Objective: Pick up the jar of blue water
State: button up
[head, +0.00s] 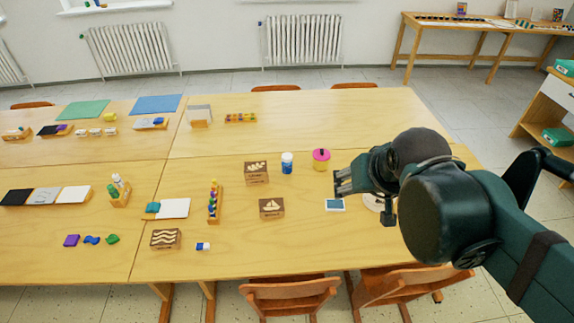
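A small jar with blue and white on it (287,163) stands upright on the table, left of my gripper; it looks like the jar of blue water. A round jar with a pink top (321,158) stands between it and my gripper. My gripper (347,182) is over the right part of the table, apart from both jars. Its fingers are dark and partly overlap the arm, so their opening is unclear. I see nothing held in it.
Carved wooden blocks (256,172) stand near the jar, and a bead rack (214,202) is further left. A blue-and-white card (335,204) lies below my gripper. A white round thing (373,203) is partly hidden by it.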

jog(key=w+a+m+g, duration=0.1)
jog(key=w+a, duration=0.1)
jog(key=w, duration=1)
jog(key=m+g+h+b, duration=0.2)
jog(key=m, duration=0.2)
send_over(287, 156)
jog(key=s+d, duration=0.4)
jog(key=s, duration=0.6)
notch_tip(287, 156, down, 15)
jog(key=shift+m+h, duration=0.3)
jog(key=shift+m, duration=0.5)
jog(key=w+a+f, duration=0.1)
jog(key=w+f, duration=0.2)
jog(key=f, duration=0.1)
jog(key=w+a+f, duration=0.2)
jog(key=w+f, duration=0.1)
jog(key=f, duration=0.2)
jog(key=w+a+f, duration=0.1)
jog(key=w+f, duration=0.1)
jog(key=f, duration=0.2)
jog(key=shift+w+a+f, duration=0.2)
jog(key=shift+w+f, duration=0.2)
jog(key=shift+w+a+f, duration=0.1)
jog(key=shift+w+f, duration=0.05)
jog(key=shift+f, duration=0.25)
jog(key=shift+f, duration=0.1)
jog(key=shift+b+x, duration=0.35)
jog(key=shift+x, duration=0.85)
